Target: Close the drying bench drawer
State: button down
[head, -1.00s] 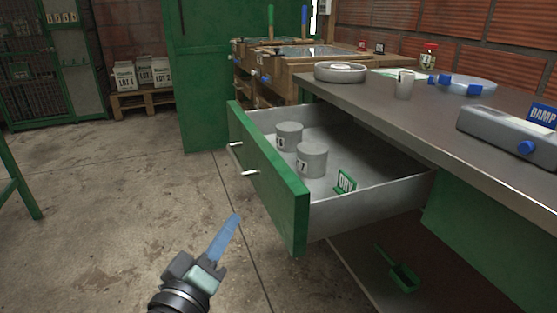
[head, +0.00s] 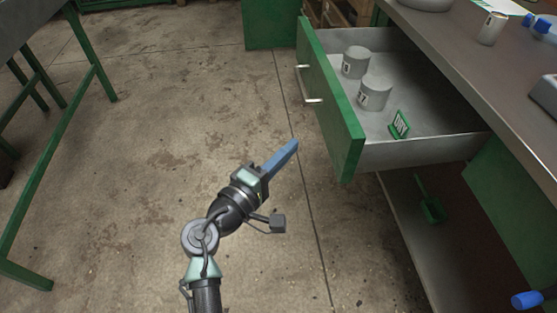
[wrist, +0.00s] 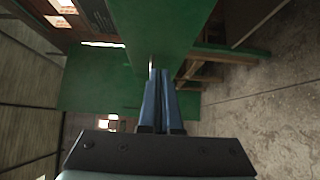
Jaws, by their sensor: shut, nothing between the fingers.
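The drying bench drawer (head: 446,155) stands pulled out from under the grey bench top, with its green front (head: 331,96) towards the left and two pale handles (head: 313,100) on that front. Inside it are two grey cans (head: 375,92) and a green "DRY" sign (head: 400,124). My gripper (head: 293,146) has blue fingers, shut and empty, pointing up and right at the drawer front, a short way left of it and apart from it in the head view. In the wrist view the shut fingers (wrist: 159,84) point at a green panel with a pale handle near their tips.
The bench top (head: 455,45) carries a small cup (head: 492,28) and other items. A lower shelf (head: 415,230) holds a green scoop (head: 430,203). A green-legged table (head: 92,60) stands at left. The concrete floor between is clear.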

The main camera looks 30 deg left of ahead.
aim_at(330, 127)
jog(key=shift+w+d+b, duration=0.15)
jog(key=shift+w+d, duration=0.55)
jog(key=shift+w, duration=0.35)
jog(key=shift+w+d+b, duration=0.1)
jog(key=shift+w+d, duration=0.55)
jog(key=shift+w, duration=0.4)
jog(key=shift+w+d+b, duration=0.15)
jog(key=shift+w+d, duration=0.55)
jog(key=shift+w, duration=0.35)
jog(key=shift+d, duration=0.1)
